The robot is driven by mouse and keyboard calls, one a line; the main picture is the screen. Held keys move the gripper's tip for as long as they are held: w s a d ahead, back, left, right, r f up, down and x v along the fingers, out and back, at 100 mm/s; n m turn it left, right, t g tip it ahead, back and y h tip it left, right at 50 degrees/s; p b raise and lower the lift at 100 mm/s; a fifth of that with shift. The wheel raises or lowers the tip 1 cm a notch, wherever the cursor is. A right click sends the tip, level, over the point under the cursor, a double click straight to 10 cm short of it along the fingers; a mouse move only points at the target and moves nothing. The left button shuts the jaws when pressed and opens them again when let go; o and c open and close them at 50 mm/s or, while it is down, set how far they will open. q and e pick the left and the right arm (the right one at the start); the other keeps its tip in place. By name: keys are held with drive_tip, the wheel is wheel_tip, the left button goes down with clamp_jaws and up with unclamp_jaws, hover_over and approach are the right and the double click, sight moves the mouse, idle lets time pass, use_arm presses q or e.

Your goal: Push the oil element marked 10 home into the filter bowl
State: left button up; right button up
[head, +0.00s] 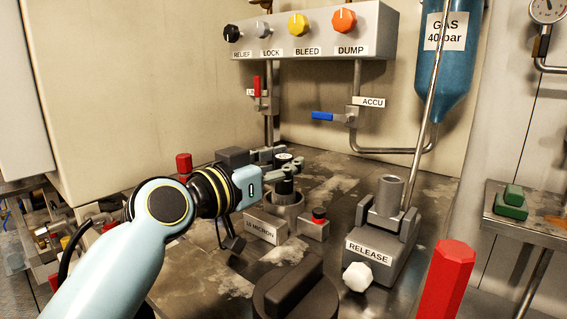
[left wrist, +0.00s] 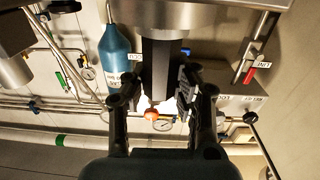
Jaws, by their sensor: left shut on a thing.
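The filter bowl (head: 289,211) is a grey metal cup behind a plate marked 10 MICRON (head: 262,228) in the head view. The dark oil element (head: 285,187) stands upright in its mouth, with its upper part showing above the rim. My left gripper (head: 272,179) reaches in from the left at the element. In the left wrist view, the gripper (left wrist: 162,92) has its dark fingers on both sides of a dark upright bar (left wrist: 160,65), seemingly the element, and is shut on it. A metal rim (left wrist: 165,14) crosses the top of that view. The element's lower end is hidden. My right gripper is out of view.
A small block with a red-topped knob (head: 319,215) stands right of the bowl. The RELEASE block (head: 375,247) with an upright metal socket is further right. A dark handled disc (head: 296,290) is in front. A valve panel (head: 310,35) is on the wall behind.

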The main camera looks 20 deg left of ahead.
use_arm(q)
drive_tip(key=shift+f, duration=0.3)
drive_tip(key=o, duration=0.7)
drive_tip(key=shift+r, duration=0.1)
drive_tip(key=o, duration=0.3)
drive_tip(key=shift+o, duration=0.2)
drive_tip(key=shift+s, duration=0.1)
drive_tip(key=v, duration=1.2)
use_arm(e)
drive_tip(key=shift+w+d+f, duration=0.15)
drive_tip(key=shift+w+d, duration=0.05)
